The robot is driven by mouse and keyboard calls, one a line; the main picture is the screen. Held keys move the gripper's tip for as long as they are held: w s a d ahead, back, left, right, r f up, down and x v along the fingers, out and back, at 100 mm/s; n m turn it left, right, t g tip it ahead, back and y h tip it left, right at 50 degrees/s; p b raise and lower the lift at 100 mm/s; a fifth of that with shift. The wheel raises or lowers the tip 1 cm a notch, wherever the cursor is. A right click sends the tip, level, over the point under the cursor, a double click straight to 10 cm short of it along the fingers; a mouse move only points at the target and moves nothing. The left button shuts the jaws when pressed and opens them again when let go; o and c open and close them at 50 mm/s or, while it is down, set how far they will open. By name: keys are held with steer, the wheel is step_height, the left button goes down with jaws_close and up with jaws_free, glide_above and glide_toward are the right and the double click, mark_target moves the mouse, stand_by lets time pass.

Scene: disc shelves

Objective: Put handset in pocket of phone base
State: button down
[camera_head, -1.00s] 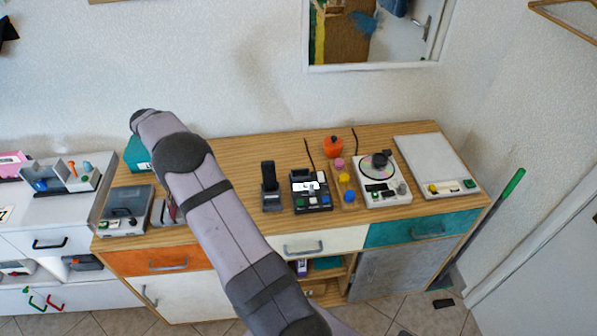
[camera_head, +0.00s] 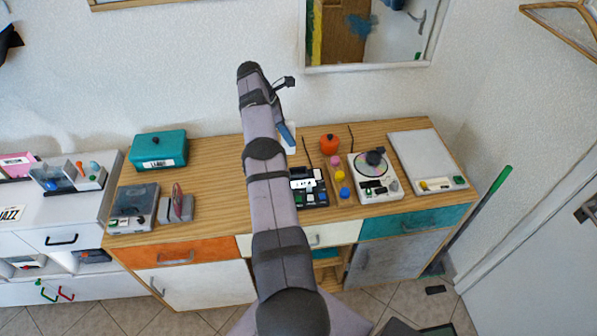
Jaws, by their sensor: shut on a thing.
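My gripper (camera_head: 287,112) shows small beyond the arm's far end, above the back of the sideboard. It is shut on a slim blue thing (camera_head: 286,134), which looks like the handset and hangs tilted below it. A pale patch shows beside the handset; I cannot tell what it is. The phone base (camera_head: 309,189), black with a light display and coloured keys, sits on the sideboard below and to the right of the handset. My arm covers its left side, and I cannot make out its pocket. The handset is apart from the base.
The wooden sideboard (camera_head: 222,190) also holds a teal box (camera_head: 159,151), a grey device (camera_head: 134,207), a turntable (camera_head: 374,180), a strip with coloured knobs (camera_head: 341,183), an orange pot (camera_head: 329,144) and a flat pale device (camera_head: 424,158). Its top left of my arm has free room.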

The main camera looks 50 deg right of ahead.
steer(key=shift+s+d+f+p, duration=0.25)
steer(key=shift+s+d+f, duration=0.1)
steer(key=shift+s+d, duration=0.25)
steer(key=shift+s+d+f+p, duration=0.2)
steer(key=shift+s+d+f, duration=0.1)
steer(key=shift+s+d, duration=0.3)
steer(key=shift+f, duration=0.1)
steer(key=shift+f+b, duration=4.6)
steer(key=shift+f, duration=0.25)
steer(key=shift+a, duration=0.1)
steer(key=shift+f, duration=0.2)
steer(key=c, duration=1.6)
jaws_free()
